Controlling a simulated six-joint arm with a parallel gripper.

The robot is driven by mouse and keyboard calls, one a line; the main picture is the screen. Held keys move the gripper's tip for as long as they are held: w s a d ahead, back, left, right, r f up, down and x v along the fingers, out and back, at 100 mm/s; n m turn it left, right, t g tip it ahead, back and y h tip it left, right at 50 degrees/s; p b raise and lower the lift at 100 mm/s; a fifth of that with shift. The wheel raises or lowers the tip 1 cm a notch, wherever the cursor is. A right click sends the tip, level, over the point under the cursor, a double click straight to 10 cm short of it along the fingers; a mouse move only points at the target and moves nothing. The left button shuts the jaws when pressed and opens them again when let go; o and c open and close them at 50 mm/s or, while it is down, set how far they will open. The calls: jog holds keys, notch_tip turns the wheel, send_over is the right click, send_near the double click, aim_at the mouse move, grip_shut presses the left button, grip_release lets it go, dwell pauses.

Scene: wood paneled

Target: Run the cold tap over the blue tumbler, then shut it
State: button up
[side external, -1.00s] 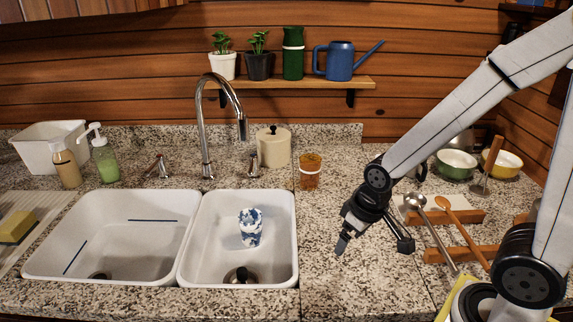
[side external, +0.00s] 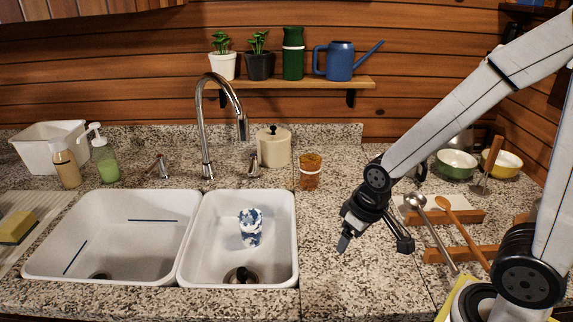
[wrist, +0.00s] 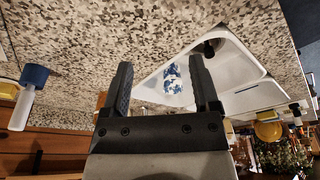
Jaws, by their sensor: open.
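The blue and white patterned tumbler (side external: 250,227) stands in the right sink basin (side external: 292,240), and it also shows in the wrist view (wrist: 172,79). The tall curved chrome faucet (side external: 205,130) rises behind the basins. One tap handle (side external: 157,166) is left of it and another tap handle (side external: 252,165) is right of it; which is cold is not marked legibly. No water stream shows. My gripper (side external: 342,246) is open and empty above the counter, right of the right basin. Its two fingers (wrist: 160,88) are apart in the wrist view.
An amber cup (side external: 310,171) and a cream canister (side external: 273,147) stand behind the right basin. Soap bottles (side external: 104,158) are at the left. A spoon rack (side external: 445,215) lies right of my gripper.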

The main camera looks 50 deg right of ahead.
jog(key=shift+w, duration=0.25)
jog(key=shift+c, duration=0.7)
jog(key=m+t, duration=1.2)
jog(key=m, duration=0.4)
send_near(251, 166)
jog(key=f, duration=0.2)
jog(key=shift+w+m+t, duration=0.5)
jog(key=shift+w+m, duration=0.1)
jog(key=shift+w, duration=0.3)
jog(key=shift+w, duration=0.1)
jog(key=shift+x, duration=3.75)
jog(key=shift+f, duration=0.1)
grip_shut()
